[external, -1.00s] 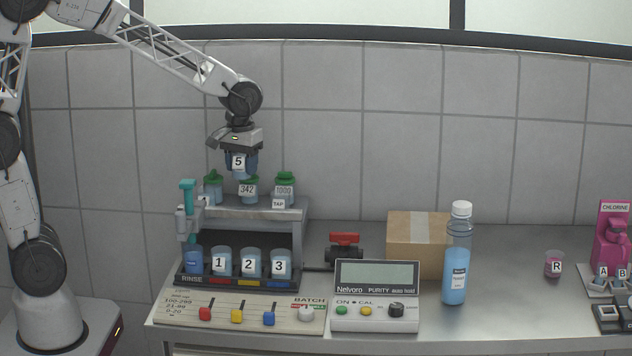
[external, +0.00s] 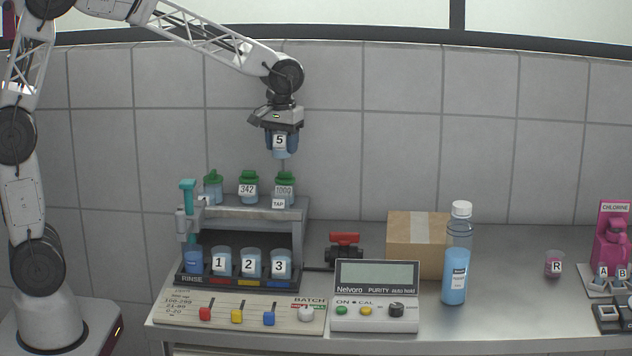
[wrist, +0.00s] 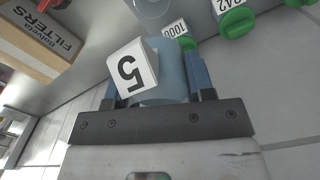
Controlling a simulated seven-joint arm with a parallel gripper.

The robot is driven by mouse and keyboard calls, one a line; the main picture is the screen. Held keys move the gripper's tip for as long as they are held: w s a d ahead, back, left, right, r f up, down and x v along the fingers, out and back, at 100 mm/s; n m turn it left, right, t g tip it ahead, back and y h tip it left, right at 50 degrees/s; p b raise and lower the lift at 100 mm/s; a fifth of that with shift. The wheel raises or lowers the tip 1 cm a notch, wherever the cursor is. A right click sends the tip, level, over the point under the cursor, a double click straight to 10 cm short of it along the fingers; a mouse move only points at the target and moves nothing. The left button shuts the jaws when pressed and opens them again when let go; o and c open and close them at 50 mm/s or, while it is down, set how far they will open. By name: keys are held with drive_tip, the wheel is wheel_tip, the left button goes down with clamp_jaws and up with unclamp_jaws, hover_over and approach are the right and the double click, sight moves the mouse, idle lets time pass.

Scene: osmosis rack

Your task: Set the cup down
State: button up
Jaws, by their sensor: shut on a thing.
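My gripper (external: 282,140) is shut on a cup labelled 5 (external: 281,153) and holds it in the air above the right end of the rack's top shelf (external: 240,212). The cup is above the green-capped jar labelled 1000 (external: 285,186), with a small gap between them. In the wrist view the cup (wrist: 165,78) sits between the two blue fingers, its white label facing left. Cups 1 (external: 219,261), 2 (external: 249,262) and 3 (external: 281,263) stand on the rack's lower tray, beside the blue rinse cup (external: 193,259).
Jar 342 (external: 248,187) and another green-capped jar (external: 213,186) stand on the top shelf. A purity meter (external: 376,296), a cardboard box (external: 415,243), a blue bottle (external: 456,265) and cup R (external: 554,264) stand to the right. The counter between bottle and cup R is clear.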

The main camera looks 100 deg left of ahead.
drive_tip(key=w+a+f, duration=0.1)
drive_tip(key=w+a, duration=0.1)
drive_tip(key=w, duration=1)
wheel_tip(320, 180, down, 12)
drive_tip(key=shift+w+r, duration=0.15)
drive_tip(key=shift+r, duration=0.05)
drive_tip(key=shift+d+f, duration=0.1)
drive_tip(key=shift+f, duration=3.05)
drive_tip(key=shift+f, duration=1.85)
drive_tip(key=shift+f, duration=0.15)
